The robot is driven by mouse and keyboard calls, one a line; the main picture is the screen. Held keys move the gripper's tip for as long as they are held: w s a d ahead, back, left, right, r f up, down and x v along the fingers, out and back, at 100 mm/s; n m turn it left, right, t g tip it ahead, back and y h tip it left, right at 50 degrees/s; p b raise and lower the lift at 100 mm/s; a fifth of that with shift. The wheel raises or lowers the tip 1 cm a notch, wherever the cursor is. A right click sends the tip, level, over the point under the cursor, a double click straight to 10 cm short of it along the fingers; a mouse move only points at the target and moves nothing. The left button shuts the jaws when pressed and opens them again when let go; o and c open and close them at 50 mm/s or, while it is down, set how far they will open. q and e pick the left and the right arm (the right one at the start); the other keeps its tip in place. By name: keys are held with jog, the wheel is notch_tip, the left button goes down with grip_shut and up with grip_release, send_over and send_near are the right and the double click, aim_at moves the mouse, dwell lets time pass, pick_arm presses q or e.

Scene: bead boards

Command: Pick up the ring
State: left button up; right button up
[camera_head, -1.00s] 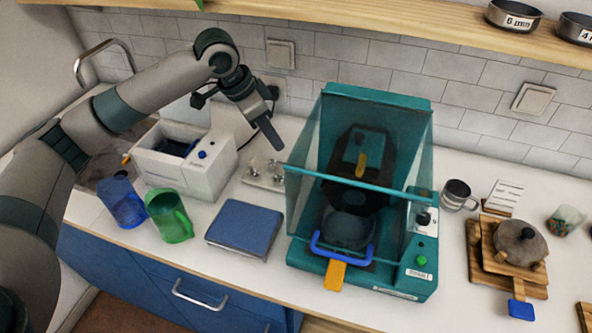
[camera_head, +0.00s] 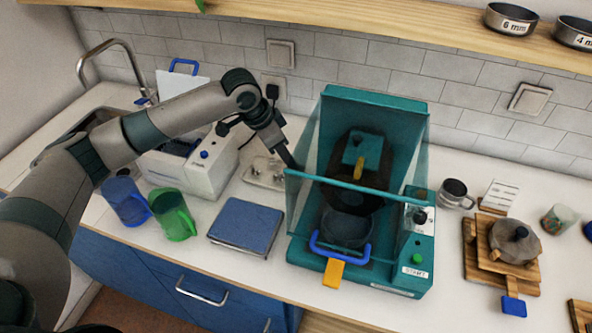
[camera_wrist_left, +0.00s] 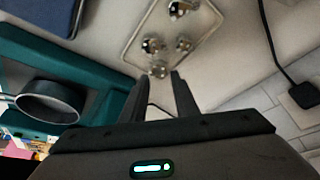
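No loose ring is plainly picked out. A dark, open-topped round piece (camera_wrist_left: 48,103) shows by the teal machine in the left wrist view; I cannot tell whether it is the ring. Two metal round pieces, marked 6 mm (camera_head: 512,20) and 4 mm (camera_head: 576,30), sit on the shelf. My left gripper (camera_head: 288,160) is at the machine's left side, above the small tray (camera_head: 250,178). In the left wrist view its fingers (camera_wrist_left: 161,85) are apart, with nothing seen held between them. My right gripper is not in view.
The teal machine (camera_head: 413,280) has a clear shield and a dark bowl (camera_head: 347,228). A blue scale (camera_head: 246,226), a green mug (camera_head: 174,216), a blue mug (camera_head: 126,201) and a white box (camera_head: 205,175) stand left. Wooden boards (camera_head: 480,275) lie right.

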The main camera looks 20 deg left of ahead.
pick_arm(q)
jog(key=p+x, duration=0.2)
jog(key=x, duration=0.1)
jog(key=shift+s+d+f, duration=0.1)
jog(key=shift+f, duration=0.2)
jog(key=shift+w+d+f, duration=0.15)
jog(key=shift+w+f, duration=0.05)
jog(key=shift+f, duration=0.45)
jog(key=c, duration=0.7)
